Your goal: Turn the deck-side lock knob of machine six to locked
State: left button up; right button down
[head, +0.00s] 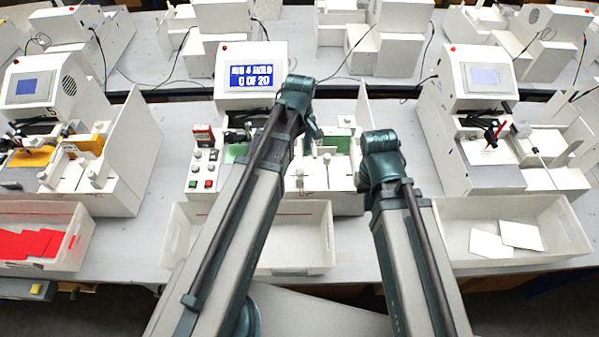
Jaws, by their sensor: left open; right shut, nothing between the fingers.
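The middle machine, with a lit screen (251,75) reading "0 OF 20", stands in front of me. I cannot read a number six on it. Its panel (205,165) carries several buttons. A small white knob-like post (326,158) stands on its deck; I cannot tell whether this is the lock knob or how it is turned. My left gripper (316,137) is open over the deck, its fingers mostly hidden by its wrist. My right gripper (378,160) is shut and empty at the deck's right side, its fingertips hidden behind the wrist.
A machine on the left (45,85) has yellow parts. A machine on the right (482,78) holds a red and black pen. White bins stand along the front: one with red cards (75,215), an apparently empty one (300,262), one with white cards (455,213).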

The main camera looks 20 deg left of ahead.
aim_at(300, 171)
pick_arm(q)
notch_tip(300, 171, down, 10)
jog(key=b, duration=0.9)
jog(key=shift+f, duration=0.15)
jog(key=shift+c, duration=0.2)
grip_shut()
